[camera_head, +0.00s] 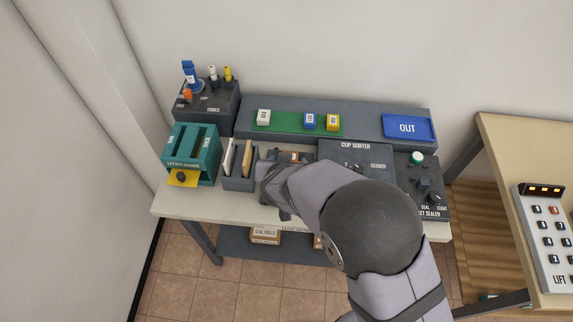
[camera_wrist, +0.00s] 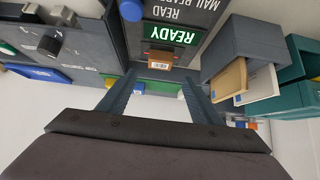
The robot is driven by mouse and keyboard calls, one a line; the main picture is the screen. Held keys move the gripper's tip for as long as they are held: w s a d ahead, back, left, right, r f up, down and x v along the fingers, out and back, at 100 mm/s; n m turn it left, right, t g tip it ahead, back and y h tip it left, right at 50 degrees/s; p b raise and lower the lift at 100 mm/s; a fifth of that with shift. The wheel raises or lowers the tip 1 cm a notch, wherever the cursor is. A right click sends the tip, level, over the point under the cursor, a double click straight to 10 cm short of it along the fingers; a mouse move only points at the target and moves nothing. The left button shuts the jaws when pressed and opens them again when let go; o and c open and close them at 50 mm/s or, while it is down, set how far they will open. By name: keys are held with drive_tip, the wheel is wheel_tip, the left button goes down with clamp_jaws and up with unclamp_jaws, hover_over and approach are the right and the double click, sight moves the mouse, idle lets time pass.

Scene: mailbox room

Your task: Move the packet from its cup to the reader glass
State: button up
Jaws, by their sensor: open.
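A small orange-brown packet (camera_wrist: 158,60) with a white barcode label lies on the dark mail reader (camera_wrist: 180,13), beside its green READY display (camera_wrist: 172,35). A bit of the packet also shows in the head view (camera_head: 290,156), behind my arm. I cannot tell whether it rests flat on the glass. My gripper (camera_wrist: 158,78) is open, with its two fingers apart on either side of the packet in the wrist view. No contact is visible.
White (camera_head: 264,117), blue (camera_head: 310,121) and yellow (camera_head: 333,122) packets stand on the green strip behind. A grey letter holder (camera_head: 238,180) and teal rack (camera_head: 192,150) are left of the reader. The cup sorter (camera_head: 345,152) and blue OUT tray (camera_head: 408,127) are to the right.

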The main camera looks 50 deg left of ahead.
drive_tip(key=shift+v, duration=1.9)
drive_tip(key=w+d+r+m+g, duration=0.1)
drive_tip(key=w+d+r+m, duration=0.15)
drive_tip(key=w+d, duration=0.65)
drive_tip(key=w+d+r+m+g+h, duration=0.15)
drive_tip(key=w+d, duration=0.35)
drive_tip(key=d, duration=0.9)
drive_tip(key=s+d+m+g+h, duration=0.1)
drive_tip(key=s+d, duration=0.2)
drive_tip(key=d, duration=0.7)
drive_tip(key=s+d+m+g+h, duration=0.1)
drive_tip(key=s+d, duration=0.3)
drive_tip(key=d, duration=0.5)
drive_tip(key=s+d+m+g+h, duration=0.2)
drive_tip(key=s+d+m+h, duration=0.1)
drive_tip(key=d, duration=0.7)
drive_tip(key=shift+s+d, duration=0.3)
drive_tip(key=shift+s, duration=0.2)
